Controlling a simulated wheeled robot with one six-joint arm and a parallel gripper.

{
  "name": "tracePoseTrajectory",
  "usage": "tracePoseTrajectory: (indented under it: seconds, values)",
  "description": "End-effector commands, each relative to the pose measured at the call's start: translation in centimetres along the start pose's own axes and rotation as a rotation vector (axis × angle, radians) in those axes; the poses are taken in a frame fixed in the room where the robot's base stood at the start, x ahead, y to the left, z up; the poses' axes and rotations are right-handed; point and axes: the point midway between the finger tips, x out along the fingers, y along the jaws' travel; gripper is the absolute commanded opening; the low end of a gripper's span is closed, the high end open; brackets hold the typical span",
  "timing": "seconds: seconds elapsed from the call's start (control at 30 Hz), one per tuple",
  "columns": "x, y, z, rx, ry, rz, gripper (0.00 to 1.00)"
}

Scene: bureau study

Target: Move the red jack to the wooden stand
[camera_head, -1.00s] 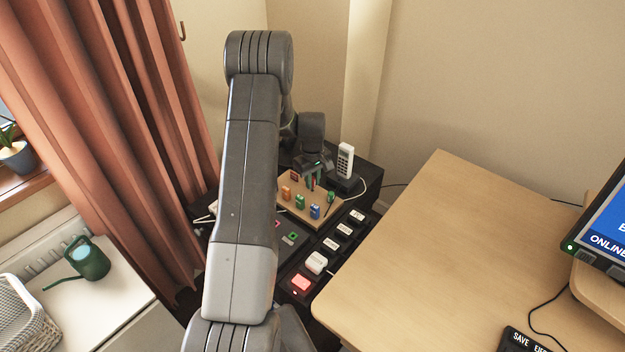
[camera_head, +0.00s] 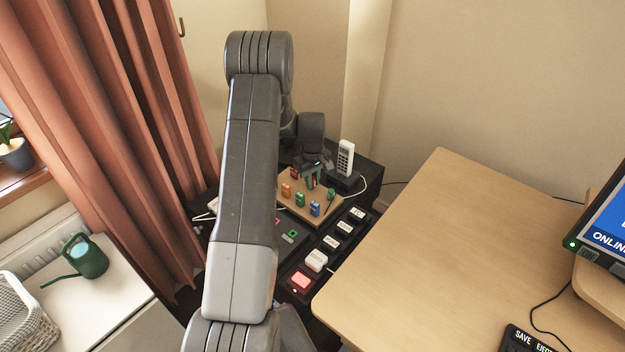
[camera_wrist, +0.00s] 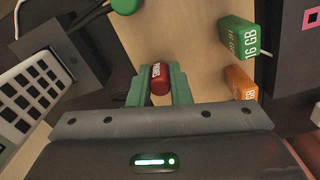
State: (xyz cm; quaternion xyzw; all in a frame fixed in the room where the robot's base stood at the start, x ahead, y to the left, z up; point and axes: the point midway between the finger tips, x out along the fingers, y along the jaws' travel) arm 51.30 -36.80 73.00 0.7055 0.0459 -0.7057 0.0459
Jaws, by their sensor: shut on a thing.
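The red jack (camera_wrist: 160,78) is a short red cylinder with white lettering, seen in the wrist view between the green fingers of my gripper (camera_wrist: 160,88). My gripper is shut on it. The wooden stand (camera_wrist: 185,50) lies behind and below the jack in the wrist view. In the head view, my gripper (camera_head: 312,180) is over the back part of the wooden stand (camera_head: 288,207). I cannot tell whether the jack touches the stand.
A green stick (camera_wrist: 238,45), an orange stick (camera_wrist: 240,82) and a blue stick (camera_head: 315,208) stand on the wooden board. A white phone (camera_head: 345,158) stands close to the right of my gripper. A row of switches (camera_head: 330,242) lies in front, beside the desk (camera_head: 440,250).

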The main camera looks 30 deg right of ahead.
Motion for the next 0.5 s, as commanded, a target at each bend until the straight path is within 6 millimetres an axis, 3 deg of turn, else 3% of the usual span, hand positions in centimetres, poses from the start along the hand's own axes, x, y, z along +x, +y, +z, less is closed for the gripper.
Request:
tracePoseTrajectory:
  seconds: [0.5]
  values:
    - [0.68, 0.0, 0.0, 0.0, 0.0, 0.0, 0.0]
